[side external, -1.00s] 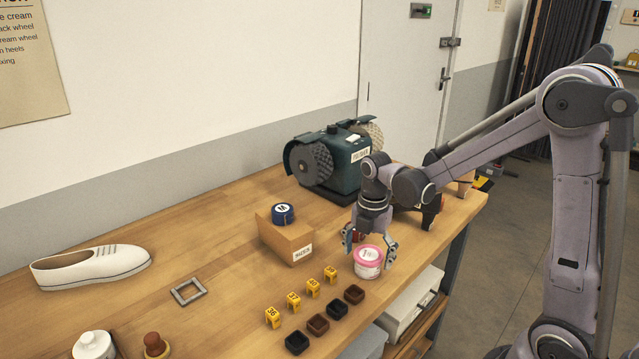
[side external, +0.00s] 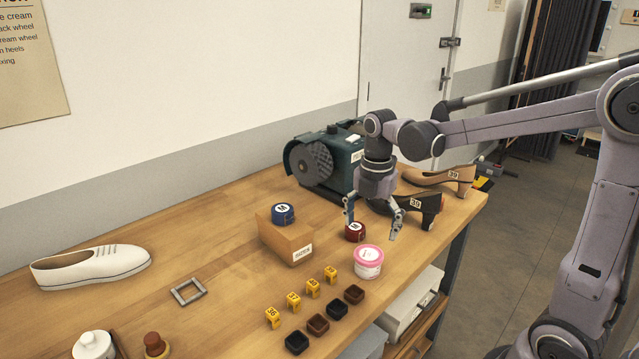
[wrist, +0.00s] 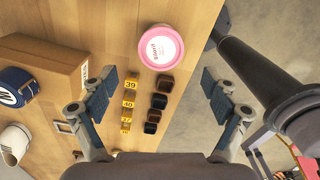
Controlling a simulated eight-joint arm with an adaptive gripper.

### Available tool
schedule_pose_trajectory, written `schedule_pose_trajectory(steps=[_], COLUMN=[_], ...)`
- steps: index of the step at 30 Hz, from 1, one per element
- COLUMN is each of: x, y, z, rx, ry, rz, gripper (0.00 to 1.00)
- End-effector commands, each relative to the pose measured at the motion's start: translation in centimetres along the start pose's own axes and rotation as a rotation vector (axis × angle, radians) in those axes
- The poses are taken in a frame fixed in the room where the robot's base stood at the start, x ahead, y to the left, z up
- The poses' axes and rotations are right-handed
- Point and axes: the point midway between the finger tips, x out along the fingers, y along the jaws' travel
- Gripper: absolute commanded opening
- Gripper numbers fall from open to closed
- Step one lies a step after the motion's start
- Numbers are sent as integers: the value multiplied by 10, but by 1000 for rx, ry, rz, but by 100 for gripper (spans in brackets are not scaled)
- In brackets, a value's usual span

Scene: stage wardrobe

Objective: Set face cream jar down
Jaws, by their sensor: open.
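The face cream jar (side external: 368,262), white with a pink lid, stands upright on the wooden bench near its right front edge. It also shows at the top middle of the wrist view (wrist: 161,46), lid facing the camera. My gripper (side external: 370,226) is open and empty, above and slightly behind the jar in the side view, apart from it. In the wrist view my gripper's two fingers (wrist: 166,92) are spread wide with nothing between them.
A dark red roll (side external: 355,232) and a black heeled shoe (side external: 415,209) stand behind the jar. A box (side external: 285,240) with a blue roll (side external: 283,214) is to its left. Yellow number markers (side external: 312,288) and small dark cups (side external: 337,309) lie in front. A polishing machine (side external: 335,160) stands behind.

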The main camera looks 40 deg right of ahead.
Motion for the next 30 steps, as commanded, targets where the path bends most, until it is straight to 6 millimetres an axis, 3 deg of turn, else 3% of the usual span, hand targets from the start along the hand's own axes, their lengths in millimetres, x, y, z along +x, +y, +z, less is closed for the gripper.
schedule_pose_trajectory(steps=[11,20,30], x=[-21,-30,-25], y=[-4,-27,-54], z=[-6,-37,-70], rx=[77,616,1291], ry=[-9,-6,190], rz=[25,222,459], gripper=[87,87,87])
